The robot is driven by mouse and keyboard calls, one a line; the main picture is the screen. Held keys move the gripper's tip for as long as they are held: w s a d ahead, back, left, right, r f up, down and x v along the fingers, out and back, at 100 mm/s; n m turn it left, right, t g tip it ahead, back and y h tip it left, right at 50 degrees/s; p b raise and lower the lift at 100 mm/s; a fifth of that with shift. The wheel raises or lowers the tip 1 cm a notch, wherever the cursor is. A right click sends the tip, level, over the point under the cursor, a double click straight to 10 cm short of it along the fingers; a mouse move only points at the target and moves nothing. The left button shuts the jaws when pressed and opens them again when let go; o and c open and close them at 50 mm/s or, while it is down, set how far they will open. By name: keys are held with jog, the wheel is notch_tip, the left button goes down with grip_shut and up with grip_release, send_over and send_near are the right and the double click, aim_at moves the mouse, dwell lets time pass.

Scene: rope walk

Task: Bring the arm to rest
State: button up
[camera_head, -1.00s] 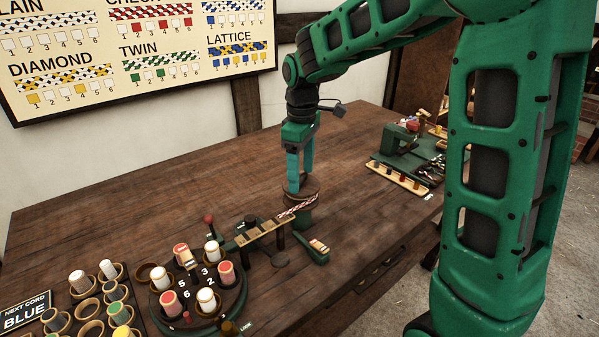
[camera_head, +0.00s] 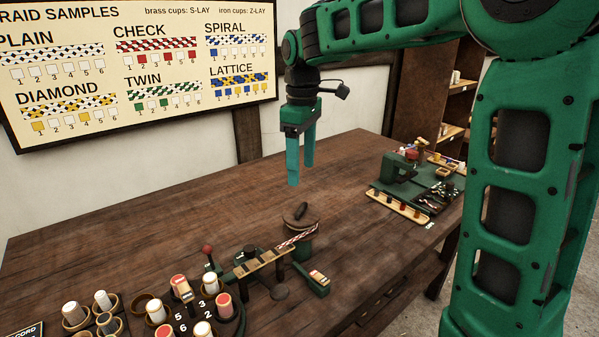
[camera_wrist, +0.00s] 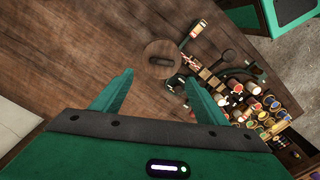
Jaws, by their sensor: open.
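My gripper (camera_head: 301,172) hangs fingers down above the bench, behind the round wooden piece (camera_head: 300,216) of the braiding device. Its two teal fingers are apart, with nothing between them. In the wrist view my gripper (camera_wrist: 160,90) also shows parted, empty fingers over bare bench top. The round wooden piece (camera_wrist: 162,60) lies beyond the fingertips there, with a dark bar on top. A red and white cord (camera_head: 296,237) runs from the device to a slatted wooden piece (camera_head: 255,263).
The bobbin carousel (camera_head: 190,318) and several bobbins in cups (camera_head: 100,302) stand at the front left. A green machine (camera_head: 405,172) and a peg strip (camera_head: 398,206) are at the right. The sample board (camera_head: 140,65) hangs on the wall. The left bench top is bare.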

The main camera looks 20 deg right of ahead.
dwell(0.3)
jog(key=s+d+f+m, duration=0.4)
jog(key=s+d+m, duration=0.4)
jog(key=s+d, duration=0.6)
jog(key=s+d+f+m, duration=0.1)
jog(key=s+f+m, duration=0.2)
jog(key=s, duration=0.5)
jog(key=s+d+f+m, duration=0.2)
jog(key=s+f+m, duration=0.2)
jog(key=s, duration=0.5)
jog(key=shift+s+f+m, duration=0.2)
jog(key=shift+s+m, duration=0.1)
jog(key=shift+m, duration=0.1)
